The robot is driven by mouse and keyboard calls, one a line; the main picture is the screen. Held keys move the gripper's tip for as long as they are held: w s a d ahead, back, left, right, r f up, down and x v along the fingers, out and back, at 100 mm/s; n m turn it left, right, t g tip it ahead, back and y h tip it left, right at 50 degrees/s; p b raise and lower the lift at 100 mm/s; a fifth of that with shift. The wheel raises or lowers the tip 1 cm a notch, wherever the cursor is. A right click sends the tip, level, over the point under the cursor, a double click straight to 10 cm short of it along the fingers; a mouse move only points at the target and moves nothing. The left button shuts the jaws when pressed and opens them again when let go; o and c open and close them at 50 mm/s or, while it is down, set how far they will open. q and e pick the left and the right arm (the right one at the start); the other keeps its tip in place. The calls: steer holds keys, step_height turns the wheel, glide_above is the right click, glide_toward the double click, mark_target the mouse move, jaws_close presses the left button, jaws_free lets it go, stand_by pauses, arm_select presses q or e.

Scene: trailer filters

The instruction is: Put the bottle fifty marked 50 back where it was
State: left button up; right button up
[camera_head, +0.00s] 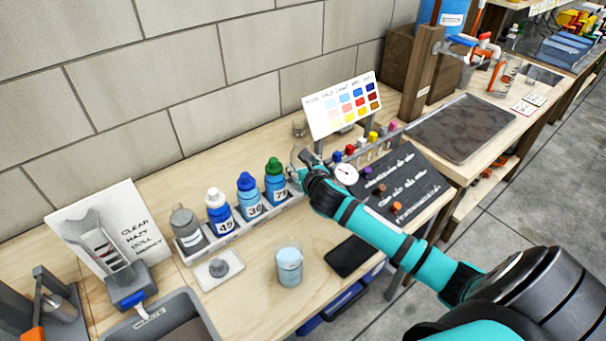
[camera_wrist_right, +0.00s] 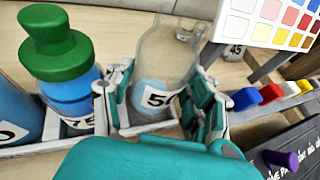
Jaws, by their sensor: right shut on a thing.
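The bottle fifty (camera_wrist_right: 162,58) is clear, with pale blue liquid low inside and a label on which a 5 and part of another digit show. My right gripper (camera_wrist_right: 155,103) is shut around its lower part, just right of the green-capped 75 bottle (camera_wrist_right: 65,70). In the head view my right gripper (camera_head: 303,172) is at the right end of the grey bottle rack (camera_head: 240,228), and the bottle is mostly hidden there. The bottle looks about upright; I cannot tell whether its base rests in the rack. My left gripper is not in view.
The rack also holds a grey bottle (camera_head: 187,230), the 45 bottle (camera_head: 219,212) and the blue-capped 30 bottle (camera_head: 249,195). A beaker (camera_head: 289,266) of pale blue liquid stands in front. A colour chart (camera_head: 345,105) and a row of coloured-cap vials (camera_head: 372,150) are close on the right.

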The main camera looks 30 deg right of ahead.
steer(key=shift+f, duration=1.7)
steer(key=shift+f, duration=0.15)
steer(key=o, duration=1.3)
steer(key=v, duration=1.2)
steer(key=shift+d, duration=0.1)
